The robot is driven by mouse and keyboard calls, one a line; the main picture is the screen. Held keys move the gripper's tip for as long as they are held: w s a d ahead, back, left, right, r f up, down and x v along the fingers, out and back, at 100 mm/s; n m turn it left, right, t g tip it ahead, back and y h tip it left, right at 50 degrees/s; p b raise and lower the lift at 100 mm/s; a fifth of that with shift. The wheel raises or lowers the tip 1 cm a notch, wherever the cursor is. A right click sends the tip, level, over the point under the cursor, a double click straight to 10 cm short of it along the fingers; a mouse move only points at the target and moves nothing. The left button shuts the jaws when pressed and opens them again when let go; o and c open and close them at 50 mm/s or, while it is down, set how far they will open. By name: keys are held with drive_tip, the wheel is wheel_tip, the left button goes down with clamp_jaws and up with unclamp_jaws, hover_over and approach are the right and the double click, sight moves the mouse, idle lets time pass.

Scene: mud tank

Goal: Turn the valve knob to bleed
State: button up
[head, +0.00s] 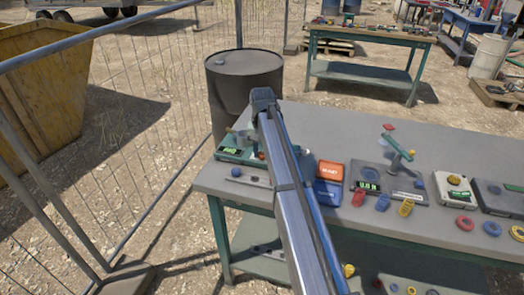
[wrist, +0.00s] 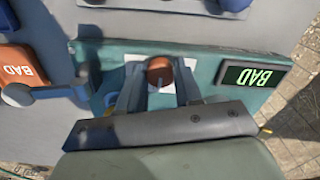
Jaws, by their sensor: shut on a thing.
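The valve knob (wrist: 160,71) is a round orange-brown knob on a pale square plate, in the middle of the wrist view. It sits on a teal panel (wrist: 205,72). My gripper (wrist: 159,84) is shut on the knob, with one finger on each side of it. In the head view the teal device (head: 229,155) is at the table's left end, partly hidden by my arm. The knob's pointer mark and any bleed label cannot be made out.
A grey-blue lever-like part (wrist: 45,94) lies left of the knob. An orange box (head: 330,172) and a blue box (head: 327,193) stand right of my arm. Further right are a scale-like device (head: 370,186) and several coloured rings. A dark barrel (head: 243,78) stands behind the table.

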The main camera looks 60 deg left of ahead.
drive_tip(key=shift+n, duration=0.3)
drive_tip(key=n, duration=0.4)
drive_tip(key=shift+n, duration=0.4)
drive_tip(key=n, duration=0.4)
drive_tip(key=shift+w, duration=0.1)
drive_tip(key=shift+n, duration=0.3)
drive_tip(key=o, duration=1)
drive_tip(key=shift+o, duration=0.2)
wheel_tip(320, 180, up, 14)
drive_tip(key=shift+f, duration=0.1)
